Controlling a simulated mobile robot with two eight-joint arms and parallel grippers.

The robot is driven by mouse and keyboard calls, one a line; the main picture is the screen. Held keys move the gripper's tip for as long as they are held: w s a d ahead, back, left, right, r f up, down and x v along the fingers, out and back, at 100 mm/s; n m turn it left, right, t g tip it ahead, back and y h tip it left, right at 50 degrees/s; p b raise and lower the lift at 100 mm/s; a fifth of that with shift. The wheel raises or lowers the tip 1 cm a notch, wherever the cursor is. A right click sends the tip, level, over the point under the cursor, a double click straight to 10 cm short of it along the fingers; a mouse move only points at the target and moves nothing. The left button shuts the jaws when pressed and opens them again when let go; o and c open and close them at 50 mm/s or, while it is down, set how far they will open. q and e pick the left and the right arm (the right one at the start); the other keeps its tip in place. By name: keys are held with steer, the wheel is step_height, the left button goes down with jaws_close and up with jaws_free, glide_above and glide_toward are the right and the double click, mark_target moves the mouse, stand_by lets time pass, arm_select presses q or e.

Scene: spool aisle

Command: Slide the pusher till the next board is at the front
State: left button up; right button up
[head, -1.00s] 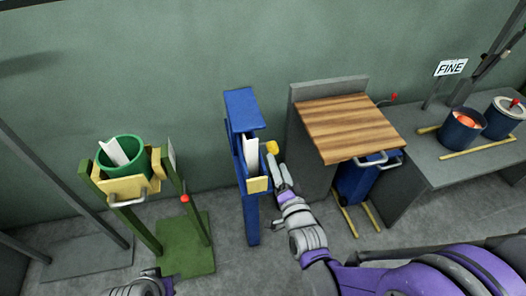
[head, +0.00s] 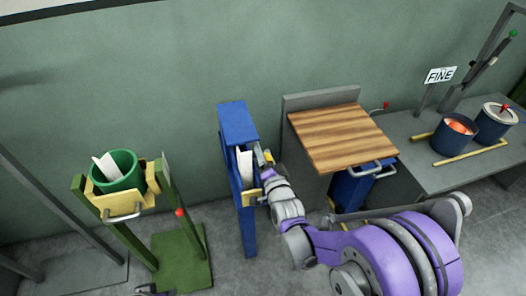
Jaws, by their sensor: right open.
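A blue upright holder (head: 238,122) stands on a post near the middle of the head view. A white board (head: 246,166) shows in its slot, above a yellow lip (head: 251,196). The pusher's yellow knob (head: 268,156) sticks out of the holder's right side, partly hidden by my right gripper (head: 263,160). That gripper is open, with its fingers at the knob; I cannot tell whether they touch it. Only a small grey part of my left gripper (head: 149,290) shows at the bottom edge, and its jaws cannot be made out.
A green stand with a green bin (head: 119,166) is at the left. A wood-topped bench (head: 340,132) stands close to the right of the holder. A grey table (head: 420,146) with pots and a FINE sign (head: 441,75) is farther right.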

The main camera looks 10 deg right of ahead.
jaws_close()
stand_by(1.4)
